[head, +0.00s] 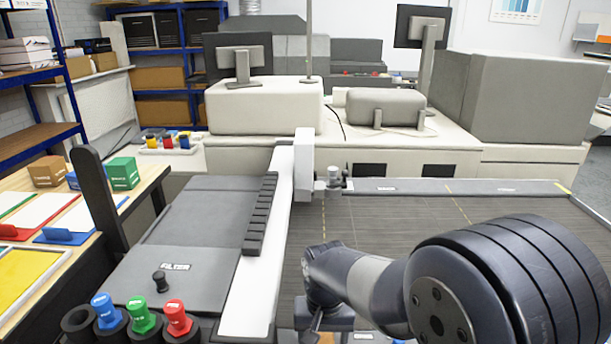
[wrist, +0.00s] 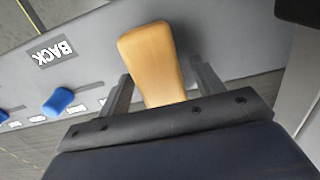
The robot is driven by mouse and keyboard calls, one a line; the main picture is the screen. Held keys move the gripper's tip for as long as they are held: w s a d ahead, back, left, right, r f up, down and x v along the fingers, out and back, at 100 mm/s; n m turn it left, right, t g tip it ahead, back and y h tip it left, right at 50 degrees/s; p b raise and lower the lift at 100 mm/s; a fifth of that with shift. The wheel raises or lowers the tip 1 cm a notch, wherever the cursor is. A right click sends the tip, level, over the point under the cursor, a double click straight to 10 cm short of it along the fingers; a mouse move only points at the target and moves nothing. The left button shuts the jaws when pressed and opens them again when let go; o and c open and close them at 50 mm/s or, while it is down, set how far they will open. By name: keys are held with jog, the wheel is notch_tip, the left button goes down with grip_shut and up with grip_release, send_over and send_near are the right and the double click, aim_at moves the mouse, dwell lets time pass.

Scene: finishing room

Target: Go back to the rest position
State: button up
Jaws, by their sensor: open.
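My gripper (wrist: 161,70) is open in the wrist view, with one finger on each side of an orange handle (wrist: 150,58). A gap shows between the handle and each finger, so the jaws do not grip it. The handle's lower end is hidden behind the gripper body. In the head view my arm reaches in from the lower right over the dark slatted bed, and its end is low in the picture, with the fingers not clearly visible.
A grey panel labelled BACK (wrist: 54,52) with a blue knob (wrist: 58,101) lies beside the handle. The head view shows a white rail (head: 266,250), a grey FILTER cover (head: 180,262), and blue, green and red knobs (head: 141,314). The dark bed (head: 400,215) has free room.

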jog(key=shift+r, duration=1.8)
jog(key=shift+f, duration=0.1)
